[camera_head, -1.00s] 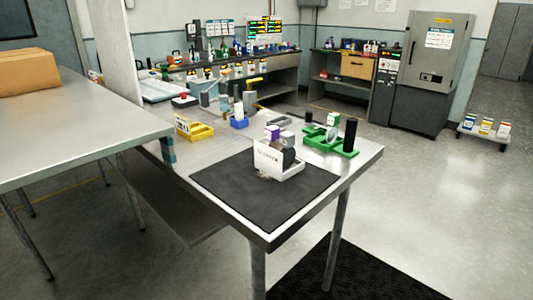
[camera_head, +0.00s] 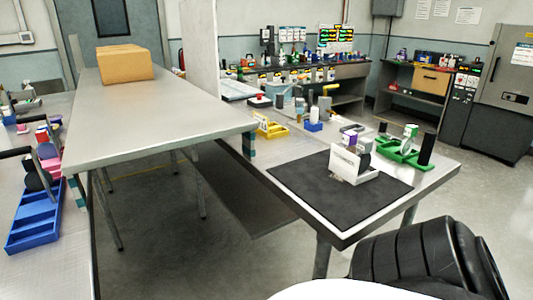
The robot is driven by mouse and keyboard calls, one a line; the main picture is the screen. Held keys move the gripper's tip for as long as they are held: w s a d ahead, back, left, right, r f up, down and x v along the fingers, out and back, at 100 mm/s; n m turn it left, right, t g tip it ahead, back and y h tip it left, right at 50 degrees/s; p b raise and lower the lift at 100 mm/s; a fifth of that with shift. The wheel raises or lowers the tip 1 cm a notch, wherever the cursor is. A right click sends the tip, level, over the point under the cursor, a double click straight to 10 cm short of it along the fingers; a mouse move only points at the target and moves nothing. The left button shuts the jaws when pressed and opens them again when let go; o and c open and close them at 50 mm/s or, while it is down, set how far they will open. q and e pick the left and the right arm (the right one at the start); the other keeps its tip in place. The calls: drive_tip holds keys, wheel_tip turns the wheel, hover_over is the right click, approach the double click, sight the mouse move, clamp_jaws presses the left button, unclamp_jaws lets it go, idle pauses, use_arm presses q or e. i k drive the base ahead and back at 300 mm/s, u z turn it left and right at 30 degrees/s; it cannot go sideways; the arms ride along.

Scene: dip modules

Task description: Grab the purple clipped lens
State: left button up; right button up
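I cannot make out for certain which thing is the purple clipped lens. A small purple-topped item (camera_head: 351,139) stands in the white holder (camera_head: 346,166) on the black mat of the right table, beside a dark round piece. A purple round piece (camera_head: 47,151) stands at the far left above the blue tray (camera_head: 35,218), close to pink and black pieces. At this size I see no clip on either. Neither of my grippers is in view.
A green tray (camera_head: 402,152) and a yellow tray (camera_head: 270,128) lie on the right table.

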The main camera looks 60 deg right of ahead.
sight(349, 139)
drive_tip(key=u, duration=0.2)
drive_tip(key=k, duration=1.05)
drive_tip(key=z, duration=1.75)
